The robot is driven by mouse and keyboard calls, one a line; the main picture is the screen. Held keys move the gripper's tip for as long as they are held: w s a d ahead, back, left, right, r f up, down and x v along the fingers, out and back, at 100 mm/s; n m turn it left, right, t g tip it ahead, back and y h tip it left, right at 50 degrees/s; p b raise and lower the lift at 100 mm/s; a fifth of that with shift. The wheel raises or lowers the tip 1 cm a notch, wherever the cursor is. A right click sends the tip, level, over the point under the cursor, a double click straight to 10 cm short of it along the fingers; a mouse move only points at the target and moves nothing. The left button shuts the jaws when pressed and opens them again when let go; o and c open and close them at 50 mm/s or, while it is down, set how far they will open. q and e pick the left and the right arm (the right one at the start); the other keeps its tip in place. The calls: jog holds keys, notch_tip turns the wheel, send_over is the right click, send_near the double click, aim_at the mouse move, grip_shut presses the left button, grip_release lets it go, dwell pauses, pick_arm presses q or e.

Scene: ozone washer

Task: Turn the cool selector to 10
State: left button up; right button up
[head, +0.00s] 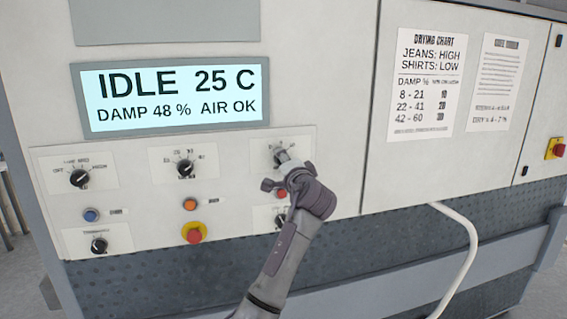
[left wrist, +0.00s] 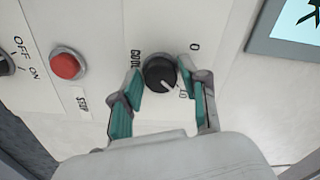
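The cool selector is a black round knob (left wrist: 160,73) with a white pointer line, on a white label plate in the left wrist view. Its pointer aims down and right in that view, towards a partly hidden mark. A "0" is printed above right of it. In the head view the knob (head: 278,156) is at the upper right of the control panel, partly covered by my gripper. My left gripper (head: 284,167) is at the knob; its two teal-padded fingers (left wrist: 161,80) stand either side of it, spread, with small gaps seemingly left. My right gripper is not in view.
A red button (left wrist: 67,65) sits beside the knob, with an OFF/ON knob (left wrist: 5,63) beyond it. A display (head: 170,95) reads IDLE 25 C, DAMP 48 %, AIR OK. Other knobs and an emergency button (head: 194,233) lie left. A drying chart (head: 427,80) hangs right.

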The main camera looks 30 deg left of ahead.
pick_arm(q)
jog(key=shift+o, duration=0.7)
jog(key=v, duration=1.2)
